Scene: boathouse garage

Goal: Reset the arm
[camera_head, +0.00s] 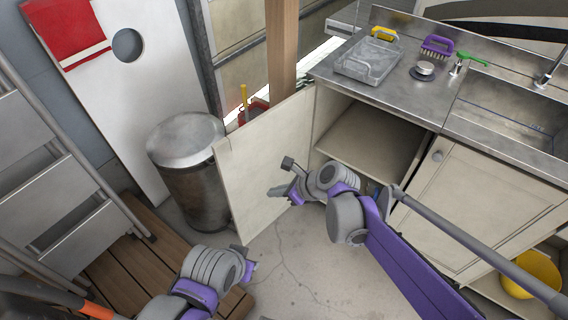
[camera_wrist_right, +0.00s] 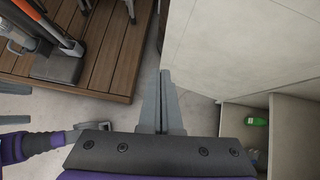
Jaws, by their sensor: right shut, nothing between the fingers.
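My right gripper (camera_head: 273,191) is purple and grey and reaches in from the right, in front of the open cabinet door (camera_head: 255,150). In the right wrist view its fingers (camera_wrist_right: 165,78) are together with nothing between them, pointing along the door panel (camera_wrist_right: 225,45). I cannot tell whether they touch the door. My left gripper (camera_head: 250,268) is low in the head view, above the floor and wooden deck. Its fingers are mostly hidden, so its opening is unclear.
The cabinet (camera_head: 370,140) under the steel counter (camera_head: 385,90) stands open; a green bottle (camera_wrist_right: 255,122) shows in the right wrist view. A metal bin (camera_head: 190,185) is behind the door. A ladder (camera_head: 75,190) and wooden deck (camera_head: 130,265) lie left. Floor between the arms is clear.

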